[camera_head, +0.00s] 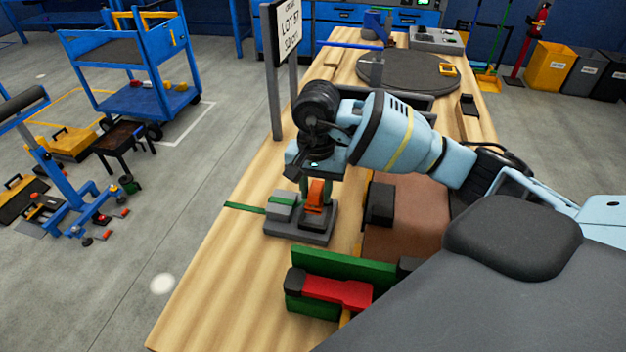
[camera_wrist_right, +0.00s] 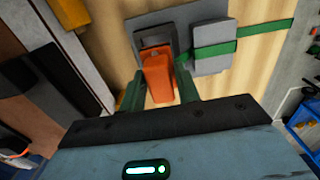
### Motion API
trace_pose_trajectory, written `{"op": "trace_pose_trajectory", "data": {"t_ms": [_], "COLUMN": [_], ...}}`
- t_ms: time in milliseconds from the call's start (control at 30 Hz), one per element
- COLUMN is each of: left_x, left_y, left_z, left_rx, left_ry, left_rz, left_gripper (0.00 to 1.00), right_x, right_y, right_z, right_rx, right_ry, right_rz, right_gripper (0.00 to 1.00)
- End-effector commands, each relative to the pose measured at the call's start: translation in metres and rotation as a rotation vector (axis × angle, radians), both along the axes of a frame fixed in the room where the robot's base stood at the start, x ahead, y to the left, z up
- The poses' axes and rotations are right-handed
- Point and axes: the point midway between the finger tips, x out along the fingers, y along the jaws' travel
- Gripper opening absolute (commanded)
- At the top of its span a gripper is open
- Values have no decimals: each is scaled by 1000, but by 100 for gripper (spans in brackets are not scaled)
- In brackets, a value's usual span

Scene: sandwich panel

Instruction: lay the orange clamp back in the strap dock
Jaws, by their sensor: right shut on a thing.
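The orange clamp (camera_head: 316,192) is between the two green fingers of my right gripper (camera_head: 318,206), which points down and is shut on it. The clamp is low over the grey strap dock (camera_head: 285,234) near the table's left edge. In the right wrist view the orange clamp (camera_wrist_right: 157,76) sits between the fingers, over the dock's grey plate (camera_wrist_right: 146,38). A raised grey block (camera_wrist_right: 213,48) with a green strap (camera_wrist_right: 265,30) lies beside it. Whether the clamp touches the dock is hidden. My left gripper is not in view.
A green holder (camera_head: 345,262) with a red tool (camera_head: 335,291) stands nearer on the table. A dark block (camera_head: 380,203) is right of the dock. A sign on posts (camera_head: 289,35) and a dark round turntable (camera_head: 408,70) are farther back. Bare wood (camera_head: 225,270) lies left of the holder.

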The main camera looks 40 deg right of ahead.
Motion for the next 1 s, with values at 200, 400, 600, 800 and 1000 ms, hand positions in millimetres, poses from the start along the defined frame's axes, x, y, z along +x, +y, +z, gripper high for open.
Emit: {"op": "trace_pose_trajectory", "data": {"t_ms": [200,400,600,800,1000], "left_x": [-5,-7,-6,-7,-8], "left_y": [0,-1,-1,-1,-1], "left_z": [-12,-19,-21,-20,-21], "left_rx": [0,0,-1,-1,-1], "left_ry": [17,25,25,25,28], "left_rz": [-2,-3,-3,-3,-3], "left_gripper": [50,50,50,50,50], "right_x": [0,0,0,0,0], "right_y": [-1,0,0,0,0], "right_z": [-24,-34,-36,-36,-36], "right_rx": [-2,-1,-1,0,0], "right_ry": [4,2,1,0,0], "right_rz": [-1,0,0,0,0], "right_gripper": [8,8,8,8,57]}}
